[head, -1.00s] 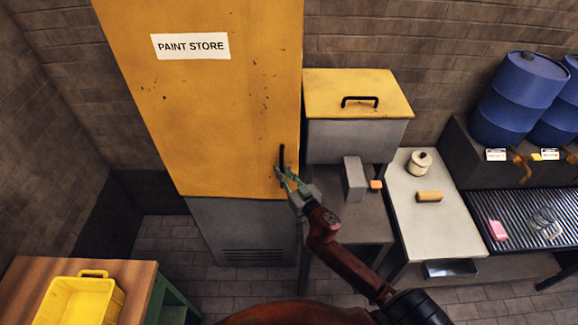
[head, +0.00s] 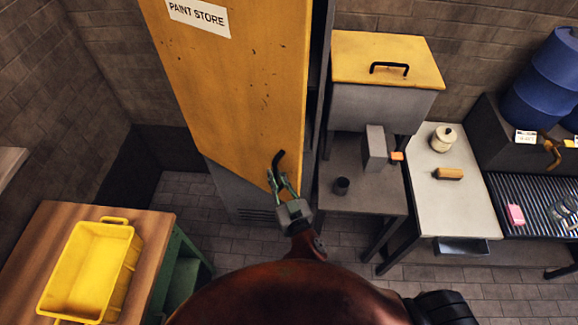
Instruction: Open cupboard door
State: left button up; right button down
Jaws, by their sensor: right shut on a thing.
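The yellow cupboard door (head: 235,90) carries a "PAINT STORE" label (head: 199,17) and stands partly open. A dark gap shows along its right edge, between it and the grey cupboard side (head: 321,110). A black handle (head: 278,158) sits near the door's lower right edge. My right gripper (head: 279,178) is shut on the lower part of this handle. The cupboard's inside is mostly hidden behind the door. My left gripper is not in view.
A wooden bench with a yellow tray (head: 132,253) stands at the lower left, near the door's left side. Floor (head: 190,195) is clear below the door.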

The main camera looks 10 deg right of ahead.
jog(key=shift+s+a, duration=0.3)
jog(key=shift+a, duration=0.05)
jog(key=c, duration=2.3)
grip_release()
jog(key=shift+s+d, duration=0.1)
jog(key=shift+s, duration=0.05)
jog(key=shift+o, duration=0.2)
